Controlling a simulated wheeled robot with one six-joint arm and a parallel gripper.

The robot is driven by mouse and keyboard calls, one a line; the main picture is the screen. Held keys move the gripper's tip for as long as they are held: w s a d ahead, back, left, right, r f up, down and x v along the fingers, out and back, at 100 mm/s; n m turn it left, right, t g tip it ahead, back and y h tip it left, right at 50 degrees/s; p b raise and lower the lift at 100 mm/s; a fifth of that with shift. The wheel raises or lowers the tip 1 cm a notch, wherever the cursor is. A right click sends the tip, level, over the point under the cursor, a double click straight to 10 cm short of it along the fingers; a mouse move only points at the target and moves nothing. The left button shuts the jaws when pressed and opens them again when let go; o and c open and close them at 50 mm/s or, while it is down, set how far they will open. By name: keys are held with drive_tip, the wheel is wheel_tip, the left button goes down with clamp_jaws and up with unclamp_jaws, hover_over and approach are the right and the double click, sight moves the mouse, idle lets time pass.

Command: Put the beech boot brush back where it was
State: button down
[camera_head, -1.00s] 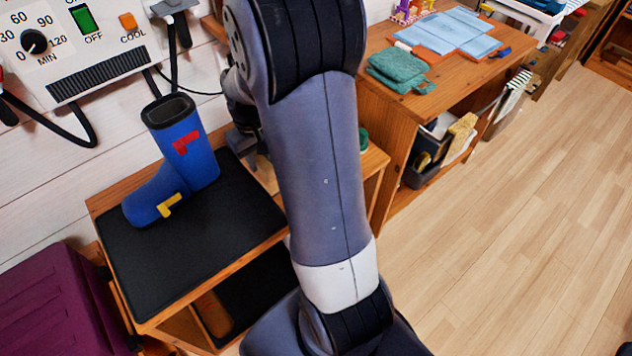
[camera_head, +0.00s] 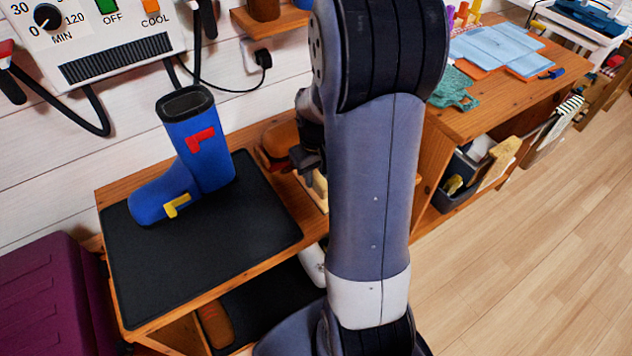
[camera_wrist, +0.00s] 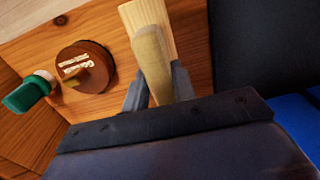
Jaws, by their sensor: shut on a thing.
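My gripper (camera_wrist: 158,88) is shut on a pale wooden piece, which looks like the beech boot brush (camera_wrist: 152,58), in the wrist view. A lighter pale wooden face (camera_wrist: 135,12) shows just beyond it; I cannot tell whether it is part of the brush. In the head view my gripper (camera_head: 310,165) is partly hidden behind my arm, over the right end of the wooden bench (camera_head: 135,187). A small pale piece (camera_head: 320,190) shows below it. I cannot tell whether the brush touches the wood.
A blue boot (camera_head: 190,150) stands on the black mat (camera_head: 210,225). A round brown tin (camera_wrist: 85,68) and a green-ended object (camera_wrist: 27,93) lie beside the brush. A brown object (camera_head: 280,140) sits behind my gripper. A wooden desk (camera_head: 480,115) stands right. The floor is clear.

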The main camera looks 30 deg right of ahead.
sight(316, 175)
drive_tip(key=shift+f, duration=1.25)
drive_tip(key=shift+f+b, duration=0.2)
drive_tip(key=shift+b, duration=0.1)
drive_tip(key=c, duration=1.2)
unclamp_jaws()
drive_tip(key=shift+o, duration=0.2)
drive_tip(key=shift+r, duration=0.15)
wheel_tip(316, 175, up, 12)
drive_tip(key=shift+s+r+p, duration=0.1)
drive_tip(key=shift+p, duration=1.1)
